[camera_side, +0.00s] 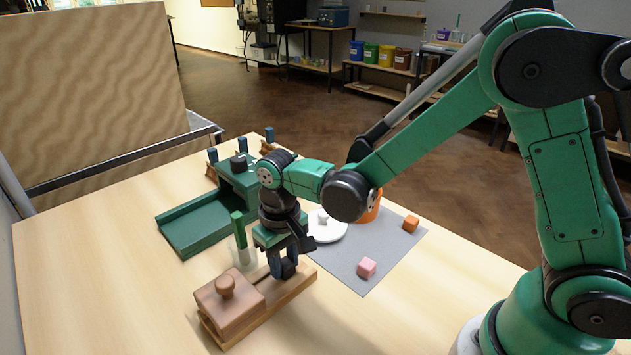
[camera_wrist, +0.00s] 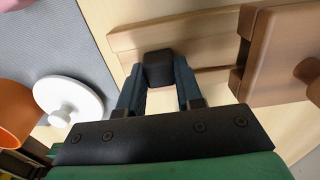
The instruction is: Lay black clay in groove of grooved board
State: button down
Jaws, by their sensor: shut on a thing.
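The black clay (camera_wrist: 158,66) is a small dark block between the blue fingers of my gripper (camera_wrist: 158,82), which is shut on it. In the side view the clay (camera_side: 289,268) shows low between the fingers of my gripper (camera_side: 285,272), over the far half of the grooved board. The grooved board (camera_side: 297,287) is a long wooden piece with a groove along it; it also shows in the wrist view (camera_wrist: 205,26). The clay lines up with the groove, but I cannot tell whether it touches the bottom. My fingers hide part of the board.
A brown knobbed block (camera_side: 225,303) sits on the board's near end. A green rod (camera_side: 238,227) stands in a clear holder close behind my gripper. A green tray (camera_side: 196,229) lies left.

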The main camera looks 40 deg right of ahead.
aim_at(284, 262)
jog(key=c, duration=0.6)
grip_release()
jog(key=shift+f, duration=0.15)
notch_tip(284, 262, up, 12)
jog(key=shift+s+d+f+t, duration=0.1)
jog(key=shift+s+d+t, duration=1.05)
jog(key=shift+d, duration=0.3)
jog(key=shift+s+d+r+t, duration=0.1)
jog(key=shift+s+d+t, duration=0.9)
jog(key=shift+d+t, duration=0.35)
jog(key=shift+s+d+f+t, duration=0.1)
jog(key=shift+s+d+t, duration=1)
jog(key=shift+d, duration=0.45)
